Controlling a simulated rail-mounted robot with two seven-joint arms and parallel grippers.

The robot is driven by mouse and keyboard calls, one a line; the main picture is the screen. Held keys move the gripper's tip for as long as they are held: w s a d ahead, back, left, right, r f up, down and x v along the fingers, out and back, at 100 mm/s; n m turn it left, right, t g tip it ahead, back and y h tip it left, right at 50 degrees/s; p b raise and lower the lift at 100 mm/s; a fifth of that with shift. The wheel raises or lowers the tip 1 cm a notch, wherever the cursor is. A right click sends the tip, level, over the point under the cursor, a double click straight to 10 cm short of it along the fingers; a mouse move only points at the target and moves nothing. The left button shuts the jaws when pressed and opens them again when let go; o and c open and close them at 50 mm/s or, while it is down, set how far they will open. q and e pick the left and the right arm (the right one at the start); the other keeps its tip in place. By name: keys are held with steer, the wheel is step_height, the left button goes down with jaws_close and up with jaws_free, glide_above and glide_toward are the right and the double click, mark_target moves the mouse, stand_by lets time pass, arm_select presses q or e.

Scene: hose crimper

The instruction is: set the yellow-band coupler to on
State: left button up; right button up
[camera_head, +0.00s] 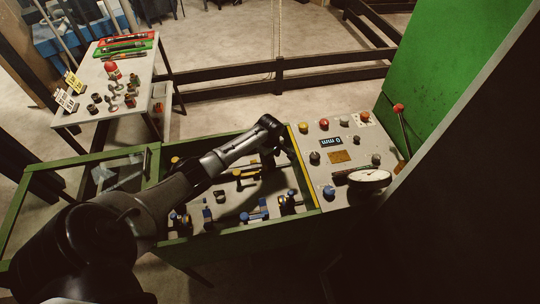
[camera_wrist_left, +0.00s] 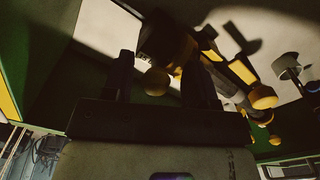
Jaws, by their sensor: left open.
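The yellow-band coupler (camera_head: 246,174) lies in the green-framed tray, partly hidden under my left arm and its shadow. In the left wrist view, yellow-banded dark parts (camera_wrist_left: 240,70) with round yellow knobs show close up, mostly in shadow. My left gripper (camera_head: 268,152) is over the tray's far right part, beside the control panel. I cannot tell whether the fingers touch anything. My right gripper is not in view.
Blue-marked couplers (camera_head: 256,213) sit in the tray's front part. The control panel (camera_head: 312,180) to the right has knobs, a display, a gauge (camera_head: 368,179) and a red-tipped lever (camera_head: 399,122). A side table (camera_head: 120,62) with small fittings stands back left.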

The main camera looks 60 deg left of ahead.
arm_select(q)
steer(key=shift+r, duration=0.45)
step_height(320, 180, up, 13)
steer(key=p, duration=0.2)
stand_by(0.6)
steer(key=shift+f, duration=0.1)
